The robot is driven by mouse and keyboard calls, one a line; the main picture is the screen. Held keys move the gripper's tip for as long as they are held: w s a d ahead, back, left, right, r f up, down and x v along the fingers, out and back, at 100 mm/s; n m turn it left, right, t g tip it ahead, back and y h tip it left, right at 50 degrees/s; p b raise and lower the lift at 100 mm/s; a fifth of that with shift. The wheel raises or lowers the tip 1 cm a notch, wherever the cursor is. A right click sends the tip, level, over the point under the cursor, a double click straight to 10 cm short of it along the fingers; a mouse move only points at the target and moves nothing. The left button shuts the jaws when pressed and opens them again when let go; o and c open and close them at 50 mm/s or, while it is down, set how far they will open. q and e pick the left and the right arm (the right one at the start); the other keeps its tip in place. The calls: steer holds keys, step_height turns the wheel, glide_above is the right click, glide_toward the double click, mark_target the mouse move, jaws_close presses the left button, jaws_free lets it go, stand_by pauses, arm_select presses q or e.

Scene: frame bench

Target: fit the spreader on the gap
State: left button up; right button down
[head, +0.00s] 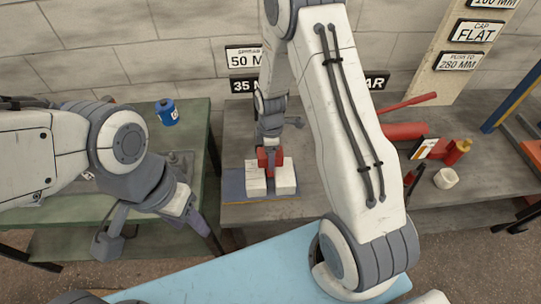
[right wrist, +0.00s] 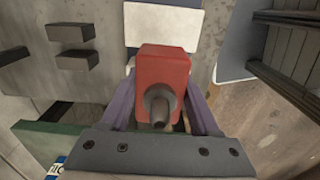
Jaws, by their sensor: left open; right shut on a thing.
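The red spreader (head: 265,158) is in my right gripper (head: 270,149), upright over the two white blocks. The left white block (head: 255,182) and the right white block (head: 286,180) stand on a blue plate (head: 232,187), with a narrow gap between them. In the right wrist view the purple fingers (right wrist: 162,105) are shut on the red spreader (right wrist: 165,68), whose grey round stub faces the camera. A white block (right wrist: 162,22) shows behind it. How deep the spreader sits in the gap cannot be told. My left gripper (head: 196,218) is open and empty beside the green bench.
The green bench (head: 130,206) at left carries a blue can (head: 166,112). Wall signs stand behind. A light blue surface (head: 220,272) is in front.

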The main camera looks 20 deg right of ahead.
steer(key=shift+f+b, duration=2.1)
steer(key=shift+f, duration=0.85)
stand_by(0.5)
steer(key=shift+c, duration=0.2)
jaws_free()
steer(key=shift+f, duration=0.1)
step_height(320, 180, up, 11)
steer(key=shift+f+b, duration=0.2)
steer(key=shift+b, duration=0.15)
